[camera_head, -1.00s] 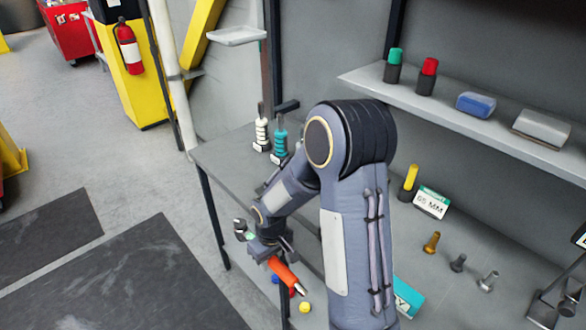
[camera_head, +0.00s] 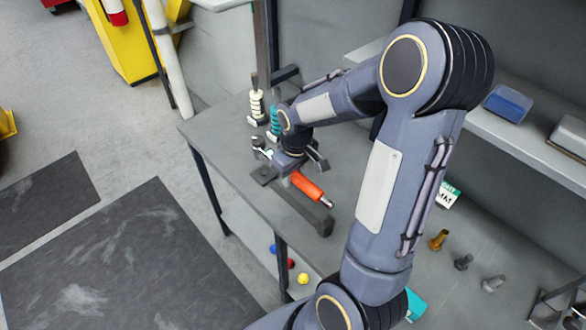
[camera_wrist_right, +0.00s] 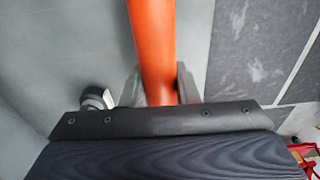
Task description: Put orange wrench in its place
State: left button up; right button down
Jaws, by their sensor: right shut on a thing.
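The orange wrench (camera_head: 307,186) is held in my right gripper (camera_head: 293,172) over the left part of the grey workbench (camera_head: 225,127). Its orange handle points down to the right, with a metal end there; a dark and silver end shows on the other side of the gripper. In the right wrist view the orange handle (camera_wrist_right: 153,45) runs up between the fingers of my right gripper (camera_wrist_right: 160,88). A long dark bar-shaped holder (camera_head: 295,207) lies on the bench close below the wrench. Whether they touch is unclear. My left gripper is not in view.
White (camera_head: 257,106) and teal (camera_head: 275,119) spool-like pieces stand behind the gripper. Several bolts, such as a brass one (camera_head: 438,240), stand at the right. A shelf with a blue box (camera_head: 507,104) is at the upper right. Coloured balls lie below the bench's front edge.

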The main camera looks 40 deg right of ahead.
jog(key=shift+d, duration=0.1)
jog(key=shift+s+f+b, duration=0.1)
jog(key=shift+f+b, duration=0.05)
jog(key=shift+b, duration=0.15)
jog(key=b, duration=0.5)
send_over(293, 202)
jog(key=shift+f, duration=2.8)
jog(key=shift+s+f+b, duration=0.1)
jog(key=shift+f+b, duration=0.85)
jog(key=shift+f, duration=0.2)
jog(key=c, duration=1)
grip_release()
jog(key=shift+c, duration=0.2)
jog(key=r, duration=0.8)
jog(key=shift+s+d, duration=0.1)
jog(key=shift+s, duration=0.2)
